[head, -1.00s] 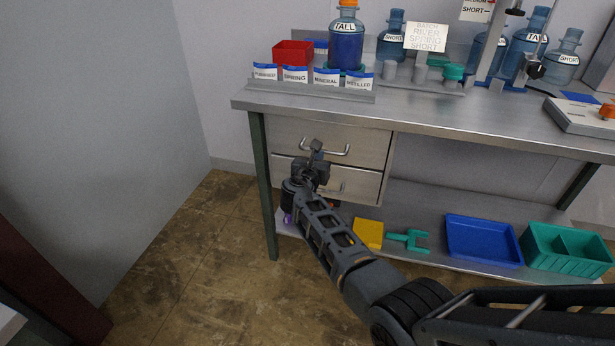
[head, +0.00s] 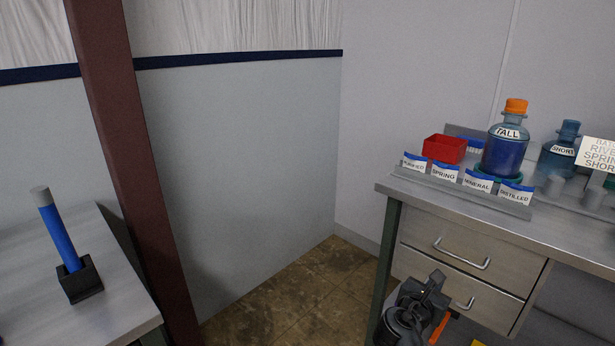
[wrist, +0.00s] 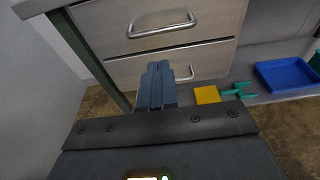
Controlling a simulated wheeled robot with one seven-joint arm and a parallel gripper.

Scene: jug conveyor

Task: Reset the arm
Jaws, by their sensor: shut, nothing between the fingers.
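My gripper (wrist: 157,85) is shut and empty in the wrist view, its fingers together in front of the bench drawers. In the head view my gripper (head: 432,285) is at the bottom right, in front of the lower drawer (head: 455,288). Both drawers are closed, the upper drawer (head: 445,250) included. The wrist view shows the upper drawer's handle (wrist: 163,28) beyond the fingers. Part of the lower drawer's handle is hidden behind the fingers. I cannot tell the exact gap between my gripper and the drawer front.
The steel bench (head: 420,203) bears a red bin (head: 444,149), labelled cards and a TALL jug (head: 503,155). Its lower shelf holds a yellow block (wrist: 206,95), a green forked piece (wrist: 237,90) and a blue tray (wrist: 283,74). A brown post (head: 130,160) and a side table (head: 110,265) stand left.

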